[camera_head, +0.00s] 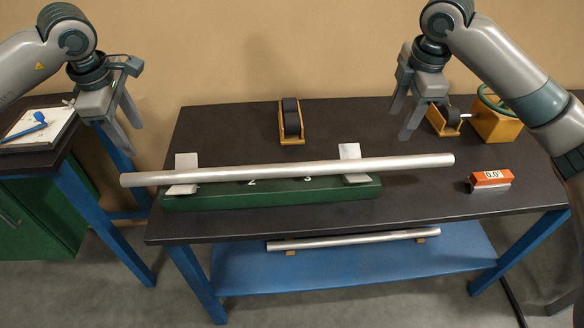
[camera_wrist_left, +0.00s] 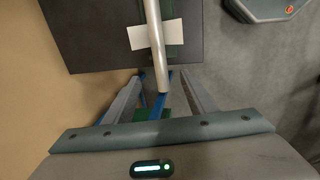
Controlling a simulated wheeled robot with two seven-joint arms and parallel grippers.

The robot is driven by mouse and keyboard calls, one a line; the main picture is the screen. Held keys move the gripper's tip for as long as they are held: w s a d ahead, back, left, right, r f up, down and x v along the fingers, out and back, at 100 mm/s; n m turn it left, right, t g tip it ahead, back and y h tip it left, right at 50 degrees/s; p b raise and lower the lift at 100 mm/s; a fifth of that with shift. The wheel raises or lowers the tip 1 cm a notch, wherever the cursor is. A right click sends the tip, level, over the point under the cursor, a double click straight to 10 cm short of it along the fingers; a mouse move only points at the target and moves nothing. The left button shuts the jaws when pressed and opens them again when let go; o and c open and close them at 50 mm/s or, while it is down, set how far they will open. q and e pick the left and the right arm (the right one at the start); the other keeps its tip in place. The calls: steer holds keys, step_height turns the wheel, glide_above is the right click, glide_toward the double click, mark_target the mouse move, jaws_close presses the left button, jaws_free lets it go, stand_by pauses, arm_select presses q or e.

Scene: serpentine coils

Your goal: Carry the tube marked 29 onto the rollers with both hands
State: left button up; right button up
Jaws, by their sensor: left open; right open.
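A long silver tube (camera_head: 290,170) lies across a green rack (camera_head: 270,195) on the dark table, its ends overhanging both sides. A second silver tube (camera_head: 355,239) lies on the blue lower shelf. I cannot read a 29 on either. One black roller (camera_head: 291,118) in a yellow frame stands behind the rack, another yellow roller stand (camera_head: 443,119) to the right. My left gripper (camera_head: 128,145) is open above the upper tube's left end; in the left wrist view that tube (camera_wrist_left: 155,45) ends between the open fingers (camera_wrist_left: 160,80). My right gripper (camera_head: 399,124) is open, above and behind the tube's right part.
Pale plates (camera_head: 349,151) sit at the rack's two supports. An orange display box reading 0.0° (camera_head: 490,178) stands at the table's right, near a yellow unit with a green handwheel (camera_head: 496,120). A side bench at left holds a white board with a blue item (camera_head: 35,130).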

mark_target(160, 174)
arm_select(q)
steer(key=w+f, duration=0.1)
steer(key=f, duration=0.4)
steer(key=w+f, duration=0.1)
steer(key=f, duration=0.5)
steer(key=w+f, duration=0.1)
steer(key=f, duration=0.5)
steer(key=shift+w+f, duration=0.1)
steer(key=shift+w, duration=0.25)
arm_select(e)
steer(key=w+f, duration=0.1)
steer(key=f, duration=0.4)
steer(key=w+f, duration=0.1)
steer(key=f, duration=0.5)
steer(key=w+f, duration=0.1)
steer(key=f, duration=0.5)
steer(key=shift+w+f, duration=0.15)
steer(key=shift+w, duration=0.2)
arm_select(q)
steer(key=c, duration=1.3)
arm_select(e)
steer(key=c, duration=1.3)
arm_select(q)
steer(key=shift+w, duration=0.1)
